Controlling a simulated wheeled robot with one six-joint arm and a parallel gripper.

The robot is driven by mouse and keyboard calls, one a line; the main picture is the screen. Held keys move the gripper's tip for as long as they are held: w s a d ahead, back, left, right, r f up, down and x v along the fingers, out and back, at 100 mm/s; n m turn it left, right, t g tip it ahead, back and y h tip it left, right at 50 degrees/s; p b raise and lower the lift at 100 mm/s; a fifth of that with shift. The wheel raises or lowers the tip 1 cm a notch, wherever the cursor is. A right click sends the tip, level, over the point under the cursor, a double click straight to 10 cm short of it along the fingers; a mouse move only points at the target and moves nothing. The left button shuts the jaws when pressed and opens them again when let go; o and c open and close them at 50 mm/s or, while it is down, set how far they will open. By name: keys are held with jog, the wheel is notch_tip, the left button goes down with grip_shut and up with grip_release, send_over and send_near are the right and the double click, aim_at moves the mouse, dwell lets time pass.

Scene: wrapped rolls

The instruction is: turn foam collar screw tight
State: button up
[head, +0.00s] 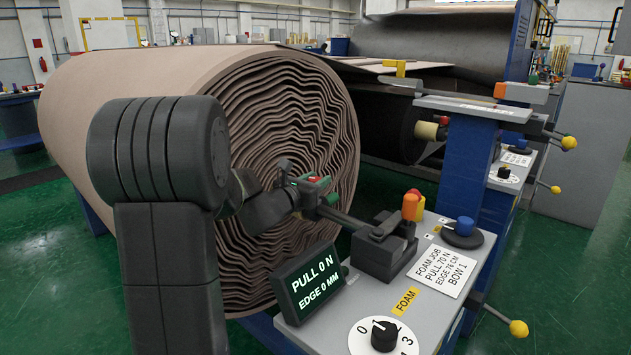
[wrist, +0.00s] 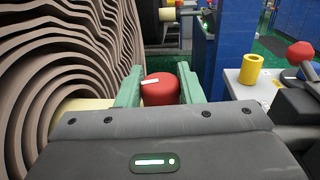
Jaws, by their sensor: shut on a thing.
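The big brown foam roll (head: 290,130) lies at left with its wavy layered end facing me. In the wrist view its end (wrist: 60,55) fills the left side. A pale yellow core or collar part (wrist: 82,106) sticks out beside it. The red collar screw (wrist: 160,91), a round knob with a white mark, sits between the green fingers of my gripper (wrist: 160,84). My gripper (head: 318,190) is shut on it at the roll's end, where a little red shows (head: 317,179). The screw's thread and most of the collar are hidden.
A dark display (head: 312,283) reads PULL 0 N, EDGE 0 MM. A dark bar and block stand close right of my gripper.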

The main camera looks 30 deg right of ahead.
aim_at(316, 178)
jog(key=m+g+h, duration=0.1)
jog(key=m+g, duration=0.1)
jog(key=g, duration=0.1)
jog(key=shift+w+m+g, duration=0.1)
jog(key=shift+m+g, duration=0.2)
jog(key=shift+g, duration=0.1)
jog(key=shift+m+g+b, duration=0.65)
jog(key=shift+m+g, duration=0.25)
jog(key=shift+g, duration=0.5)
jog(key=o, duration=1)
notch_tip(316, 178, up, 10)
jog(key=shift+p, duration=1.05)
